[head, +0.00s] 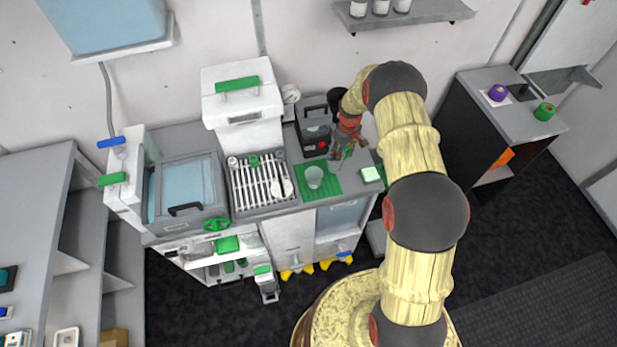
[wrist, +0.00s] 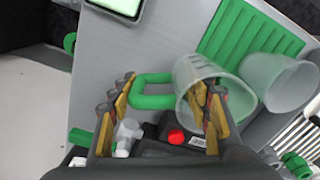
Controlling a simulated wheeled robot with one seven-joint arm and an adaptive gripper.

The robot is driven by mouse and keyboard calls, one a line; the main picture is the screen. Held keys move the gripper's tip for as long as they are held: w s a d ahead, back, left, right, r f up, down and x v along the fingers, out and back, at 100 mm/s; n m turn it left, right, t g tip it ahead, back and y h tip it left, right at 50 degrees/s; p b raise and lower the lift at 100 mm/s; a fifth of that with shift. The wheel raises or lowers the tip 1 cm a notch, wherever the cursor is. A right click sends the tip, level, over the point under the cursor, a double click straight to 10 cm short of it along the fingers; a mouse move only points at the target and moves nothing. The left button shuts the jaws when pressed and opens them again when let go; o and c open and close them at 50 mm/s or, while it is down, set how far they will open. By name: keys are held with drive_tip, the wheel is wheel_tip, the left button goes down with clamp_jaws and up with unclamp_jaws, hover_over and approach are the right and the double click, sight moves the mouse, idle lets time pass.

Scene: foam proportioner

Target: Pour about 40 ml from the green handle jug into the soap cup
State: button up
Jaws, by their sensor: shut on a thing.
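The green handle jug (wrist: 203,72) is clear, with marks on its wall and a green loop handle (wrist: 152,102). My gripper (wrist: 163,118) is shut on the jug. One finger is beside the handle and the other shows at the clear body; I cannot tell if it is inside or behind the wall. In the head view my gripper (head: 347,137) and the jug (head: 337,158) are just right of the soap cup. The soap cup (head: 314,177) is translucent and stands upright on a green mat (head: 326,188). The cup also shows in the wrist view (wrist: 283,83), close beside the jug.
A black machine with a red button (head: 314,141) stands behind the mat. A slatted rack (head: 258,184) is left of it. A small box with a pale green top (head: 371,174) is at the right. A purple item (head: 497,93) and green item (head: 544,111) are on the side cabinet.

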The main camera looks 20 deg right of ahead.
drive_tip(key=shift+a+f, duration=0.1)
drive_tip(key=shift+f, duration=0.05)
idle(0.3)
drive_tip(key=shift+a+r+h, duration=0.2)
drive_tip(key=shift+r+h, duration=0.1)
drive_tip(key=shift+h, duration=0.1)
drive_tip(key=shift+s+a+r+t+h+b, duration=0.15)
drive_tip(key=shift+a+t+h+b, duration=0.2)
drive_tip(key=shift+b, duration=0.35)
drive_tip(key=r+h+b, duration=0.1)
drive_tip(key=b, duration=0.1)
drive_tip(key=a+t+b, duration=0.1)
drive_tip(key=b, duration=0.1)
drive_tip(key=shift+s+r+h, duration=0.25)
drive_tip(key=shift+r+h, duration=0.1)
drive_tip(key=shift+r, duration=0.05)
drive_tip(key=shift+a+r+h+b, duration=0.15)
drive_tip(key=shift+r+h+b, duration=0.15)
drive_tip(key=shift+b, duration=0.65)
drive_tip(key=s+a+r+t+h+b, duration=0.2)
drive_tip(key=r+h+b, duration=0.4)
drive_tip(key=b, duration=0.5)
drive_tip(key=shift+a+r+t+b, duration=0.3)
drive_tip(key=shift+a+r+t, duration=0.15)
drive_tip(key=shift+a+r, duration=0.45)
